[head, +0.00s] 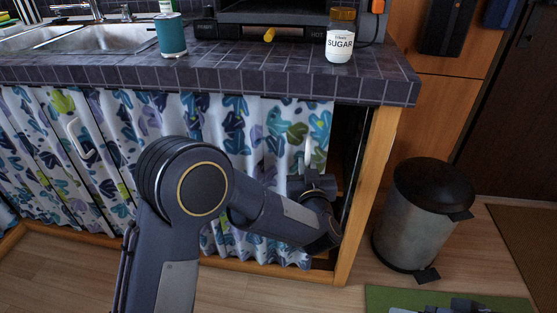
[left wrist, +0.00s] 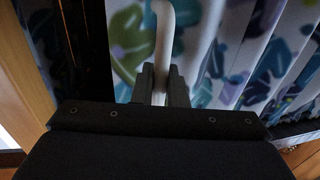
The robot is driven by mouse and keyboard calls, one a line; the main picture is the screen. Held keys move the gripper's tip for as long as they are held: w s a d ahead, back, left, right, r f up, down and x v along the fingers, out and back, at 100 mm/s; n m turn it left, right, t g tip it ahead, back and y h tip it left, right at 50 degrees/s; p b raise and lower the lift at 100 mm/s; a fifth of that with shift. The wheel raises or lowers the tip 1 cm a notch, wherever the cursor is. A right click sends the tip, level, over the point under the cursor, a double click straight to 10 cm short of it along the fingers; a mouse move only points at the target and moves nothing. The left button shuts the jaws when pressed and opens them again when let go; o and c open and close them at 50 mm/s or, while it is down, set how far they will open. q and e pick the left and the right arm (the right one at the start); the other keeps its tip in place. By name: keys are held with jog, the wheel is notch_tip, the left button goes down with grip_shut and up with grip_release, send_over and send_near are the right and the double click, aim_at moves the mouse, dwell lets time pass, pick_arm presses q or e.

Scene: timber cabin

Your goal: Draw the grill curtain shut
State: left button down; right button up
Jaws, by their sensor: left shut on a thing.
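The grill curtain (head: 255,125) is white cloth with blue, teal and green leaf shapes, hanging in folds under the tiled counter. Its right edge stands a little short of the wooden end post (head: 370,185), with a dark gap between. A white handle (head: 309,152) is on the curtain near that edge. In the left wrist view the handle (left wrist: 164,45) runs down between the fingers of my left gripper (left wrist: 163,88), which is shut on it. In the head view the left gripper (head: 312,180) is partly hidden by its own wrist. My right gripper is not clearly in view.
Another white handle (head: 78,137) is on the cloth at the left. A sugar jar (head: 340,40) and teal cup (head: 171,36) stand on the counter (head: 250,78). A pedal bin (head: 420,215) stands right of the post, near a green mat (head: 440,299).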

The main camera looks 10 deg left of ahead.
pick_arm(q)
jog(key=d+p, duration=0.1)
jog(key=d, duration=0.9)
jog(key=shift+s+d+p, duration=0.25)
jog(key=shift+d+p, duration=0.05)
jog(key=shift+p, duration=0.05)
jog(key=c, duration=1.5)
grip_release()
jog(key=shift+d, duration=0.15)
jog(key=shift+c, duration=0.2)
jog(key=s+d+p, duration=0.1)
jog(key=s+p, duration=0.1)
jog(key=s, duration=0.5)
jog(key=shift+s, duration=0.35)
